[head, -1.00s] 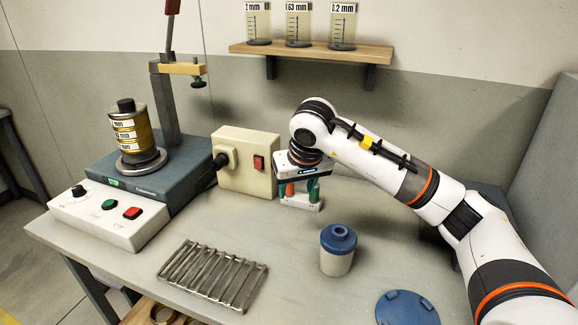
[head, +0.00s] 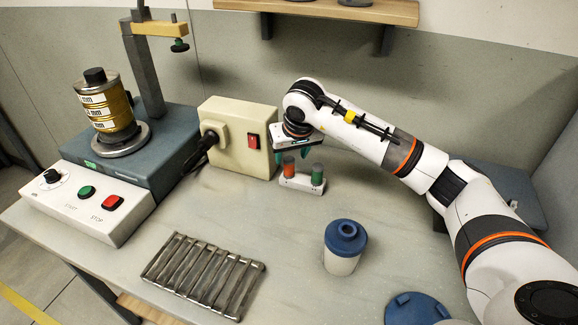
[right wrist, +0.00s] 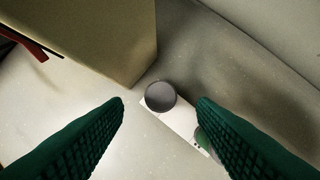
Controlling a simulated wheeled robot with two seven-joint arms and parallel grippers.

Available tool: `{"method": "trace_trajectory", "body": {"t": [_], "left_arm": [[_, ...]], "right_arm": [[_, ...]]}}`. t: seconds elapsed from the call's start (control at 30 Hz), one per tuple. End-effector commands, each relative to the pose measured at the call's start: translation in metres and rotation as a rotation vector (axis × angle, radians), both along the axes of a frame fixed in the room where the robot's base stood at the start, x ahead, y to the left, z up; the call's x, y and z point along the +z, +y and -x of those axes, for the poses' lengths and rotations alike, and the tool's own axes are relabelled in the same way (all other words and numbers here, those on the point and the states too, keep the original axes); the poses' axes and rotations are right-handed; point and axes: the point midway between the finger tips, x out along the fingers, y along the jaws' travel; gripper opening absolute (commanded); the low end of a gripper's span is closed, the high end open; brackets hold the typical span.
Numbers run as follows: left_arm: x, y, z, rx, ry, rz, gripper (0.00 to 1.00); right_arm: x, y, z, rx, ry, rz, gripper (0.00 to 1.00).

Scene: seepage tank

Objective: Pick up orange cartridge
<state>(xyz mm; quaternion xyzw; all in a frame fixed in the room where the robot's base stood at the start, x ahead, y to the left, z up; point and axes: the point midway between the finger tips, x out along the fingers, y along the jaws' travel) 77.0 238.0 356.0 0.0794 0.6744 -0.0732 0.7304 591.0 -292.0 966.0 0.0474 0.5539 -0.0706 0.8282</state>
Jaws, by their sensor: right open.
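The orange cartridge (head: 289,165) stands upright in a small white holder (head: 301,184), beside a green cartridge (head: 317,174). My right gripper (head: 292,158) is open and empty, pointing down just above and behind the orange cartridge. In the right wrist view, its dark green fingers (right wrist: 160,103) are spread wide. A round grey top (right wrist: 160,96), apparently the orange cartridge's, shows between them and slightly beyond the tips. The green cartridge (right wrist: 203,139) is mostly hidden by the right finger there. My left gripper is not in view.
A beige switch box (head: 238,135) stands close left of the holder; it also shows in the right wrist view (right wrist: 95,35). A blue-lidded jar (head: 343,252), a metal rack (head: 205,275) and a blue disc (head: 416,308) lie nearer. The tabletop between is clear.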

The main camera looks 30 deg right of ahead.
Motion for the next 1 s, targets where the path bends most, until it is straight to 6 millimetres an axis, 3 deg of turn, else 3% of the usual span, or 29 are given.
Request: {"method": "trace_trajectory", "body": {"t": [0.3,0.6,0.9,1.0], "left_arm": [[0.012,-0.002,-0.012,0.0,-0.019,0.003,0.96],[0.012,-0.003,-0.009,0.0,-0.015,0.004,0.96],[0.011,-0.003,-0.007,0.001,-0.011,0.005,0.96],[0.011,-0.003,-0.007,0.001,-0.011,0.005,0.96]], "right_arm": [[-0.038,-0.003,-0.019,0.001,0.002,-0.002,0.52],[-0.044,-0.005,-0.021,0.001,0.0,0.0,0.52],[-0.043,-0.004,-0.021,0.001,0.0,0.0,0.05],[-0.043,-0.004,-0.021,0.001,0.0,0.0,0.04]]}}
